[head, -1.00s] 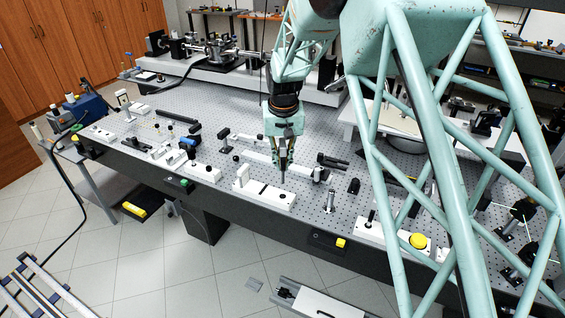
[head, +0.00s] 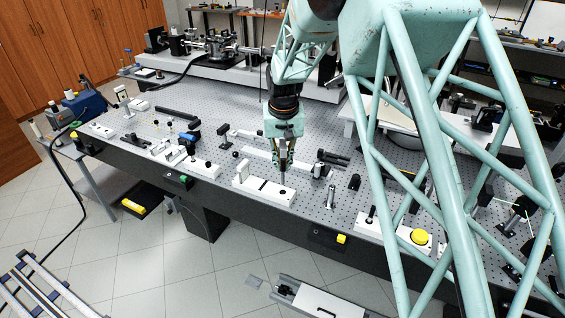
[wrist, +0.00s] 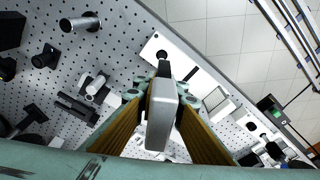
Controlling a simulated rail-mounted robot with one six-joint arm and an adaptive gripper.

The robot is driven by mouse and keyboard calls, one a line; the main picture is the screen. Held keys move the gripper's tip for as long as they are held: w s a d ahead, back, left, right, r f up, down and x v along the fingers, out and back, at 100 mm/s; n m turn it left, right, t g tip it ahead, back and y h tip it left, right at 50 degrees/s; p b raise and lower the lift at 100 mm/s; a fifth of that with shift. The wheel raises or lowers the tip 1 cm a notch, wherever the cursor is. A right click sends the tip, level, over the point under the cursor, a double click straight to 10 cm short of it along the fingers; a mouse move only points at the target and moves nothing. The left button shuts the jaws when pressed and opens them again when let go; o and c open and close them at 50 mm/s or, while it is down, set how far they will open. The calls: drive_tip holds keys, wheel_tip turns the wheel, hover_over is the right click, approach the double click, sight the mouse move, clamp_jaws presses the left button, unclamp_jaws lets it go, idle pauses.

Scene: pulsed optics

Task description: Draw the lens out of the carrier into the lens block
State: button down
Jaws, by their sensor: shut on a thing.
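My gripper (head: 282,165) points down over the right part of a long white block (head: 250,186) at the bench's front edge. In the wrist view my gripper (wrist: 162,118) is shut on a grey, flat-sided piece (wrist: 163,112) with a dark far end (wrist: 163,69). That end is over or at the white block (wrist: 157,46); contact cannot be told. The block has a dark slot (wrist: 191,72) and an upright white plate (wrist: 216,101). I cannot tell which part is the carrier or the lens block. No lens can be made out.
A silver post (head: 330,196) stands right of the white block. A white rail (head: 262,158) lies behind it.

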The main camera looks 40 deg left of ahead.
drive_tip(key=shift+f+b, duration=0.65)
drive_tip(key=shift+f, duration=0.9)
drive_tip(key=shift+f+b, duration=0.5)
drive_tip(key=shift+f, duration=0.45)
idle(0.5)
